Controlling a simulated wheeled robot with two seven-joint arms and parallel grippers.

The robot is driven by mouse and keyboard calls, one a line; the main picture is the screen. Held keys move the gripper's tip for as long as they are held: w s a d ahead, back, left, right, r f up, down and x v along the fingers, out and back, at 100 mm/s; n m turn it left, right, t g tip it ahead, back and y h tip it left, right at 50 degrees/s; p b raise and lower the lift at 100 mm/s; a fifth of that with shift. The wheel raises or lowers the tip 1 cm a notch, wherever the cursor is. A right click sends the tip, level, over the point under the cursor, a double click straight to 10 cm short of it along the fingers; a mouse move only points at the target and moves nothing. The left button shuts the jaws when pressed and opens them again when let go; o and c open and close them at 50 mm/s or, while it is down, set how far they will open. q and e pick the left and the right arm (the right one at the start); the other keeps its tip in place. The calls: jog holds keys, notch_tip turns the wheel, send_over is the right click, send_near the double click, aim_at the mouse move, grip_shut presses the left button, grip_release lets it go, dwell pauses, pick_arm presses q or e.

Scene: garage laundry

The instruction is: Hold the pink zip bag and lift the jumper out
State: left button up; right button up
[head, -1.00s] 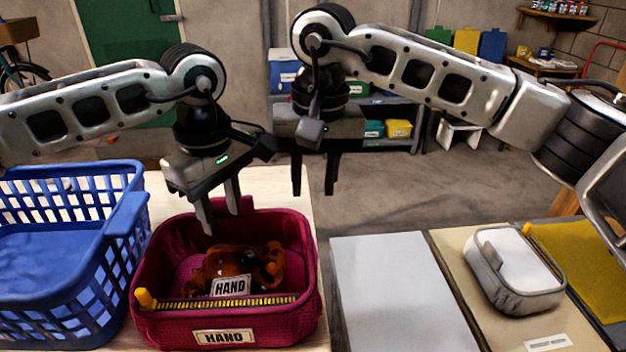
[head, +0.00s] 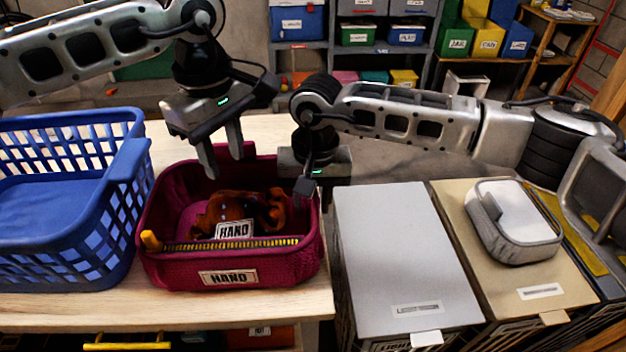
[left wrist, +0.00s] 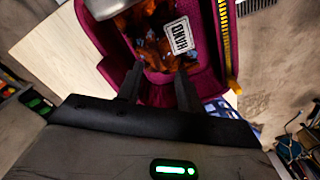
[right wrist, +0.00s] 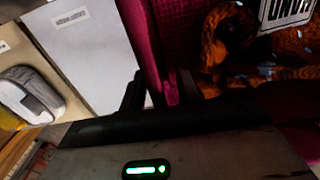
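The pink zip bag (head: 165,272) is an open-topped magenta bag with a "HAND" label, a yellow-toothed zip and a yellow pull. The jumper (head: 268,210), orange-brown and crumpled, lies inside it behind a white "HAND" tag; it also shows in the left wrist view (left wrist: 150,22). My left gripper (head: 222,166) is open and empty, pointing down above the bag's back left part. My right gripper (right wrist: 160,78) is open at the bag's right wall, one finger on either side of it in the right wrist view.
A blue laundry basket (head: 128,190) stands left of the bag on the wooden table (head: 200,312). A white-topped bin (head: 395,240) and a beige-topped bin (head: 520,280) stand to the right. A grey-white pouch (head: 515,225) lies on the beige lid. Shelves with bins are behind.

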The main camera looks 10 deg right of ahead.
aim_at(228, 188)
jog(key=shift+f, duration=0.4)
jog(key=shift+c, duration=0.3)
grip_shut()
pick_arm(q)
jog(key=shift+o, duration=0.8)
jog(key=shift+a+r+n+h, duration=0.2)
jog(key=shift+a+n+h, duration=0.25)
jog(key=shift+n+h, duration=0.5)
jog(key=a+n, duration=0.1)
jog(key=a+r+n+h, duration=0.1)
jog(key=n, duration=0.1)
jog(key=a+n+h, duration=0.1)
jog(key=shift+w+r, duration=0.2)
jog(key=shift+w, duration=0.1)
jog(key=shift+w+a+f+n+h, duration=0.1)
jog(key=shift+a+f+n+h, duration=0.2)
jog(key=shift+n, duration=0.35)
jog(key=x, duration=1.1)
jog(key=shift+a, duration=0.1)
